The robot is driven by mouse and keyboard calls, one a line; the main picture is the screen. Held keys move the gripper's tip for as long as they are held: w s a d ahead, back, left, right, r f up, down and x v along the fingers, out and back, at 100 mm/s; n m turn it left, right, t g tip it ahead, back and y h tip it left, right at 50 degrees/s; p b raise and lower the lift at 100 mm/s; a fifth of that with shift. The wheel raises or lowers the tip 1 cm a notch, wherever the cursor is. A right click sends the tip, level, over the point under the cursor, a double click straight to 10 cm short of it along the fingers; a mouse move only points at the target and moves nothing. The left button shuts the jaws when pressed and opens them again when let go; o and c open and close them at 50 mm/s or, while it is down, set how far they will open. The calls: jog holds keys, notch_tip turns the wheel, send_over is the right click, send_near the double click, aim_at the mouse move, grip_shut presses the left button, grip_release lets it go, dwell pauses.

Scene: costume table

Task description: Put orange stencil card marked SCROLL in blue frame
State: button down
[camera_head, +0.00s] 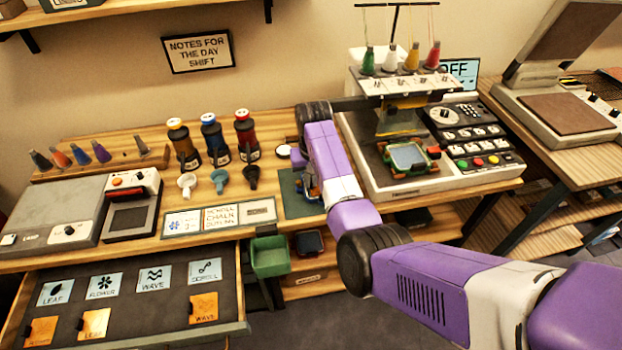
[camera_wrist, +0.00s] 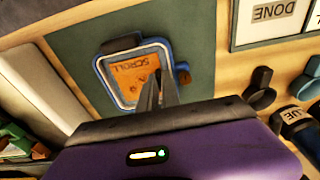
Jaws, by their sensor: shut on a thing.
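The orange stencil card marked SCROLL (camera_wrist: 128,72) shows in the wrist view inside the outline of the blue frame (camera_wrist: 103,76). The frame lies on a dark green mat (camera_wrist: 80,45). My gripper (camera_wrist: 158,85) is shut on the card near its right edge, with the fingertips over the frame's opening. I cannot tell whether the card rests flat in the frame or is held slightly above it. In the head view my arm hides the gripper and most of the frame, and only part of the mat (camera_head: 293,205) shows.
Paint bottles (camera_head: 212,140) and small cups (camera_head: 220,180) stand left of the mat, near a sign panel (camera_head: 220,217). An embroidery machine (camera_head: 375,180) with a green frame (camera_head: 408,157) stands right.

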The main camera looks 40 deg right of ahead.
aim_at(312, 190)
jog(key=c, duration=1.6)
grip_release()
jog(key=shift+o, duration=0.2)
notch_tip(312, 190, up, 12)
jog(key=s, duration=0.1)
jog(key=shift+a+r, duration=0.2)
jog(key=shift+a, duration=0.2)
jog(key=shift+s, duration=0.1)
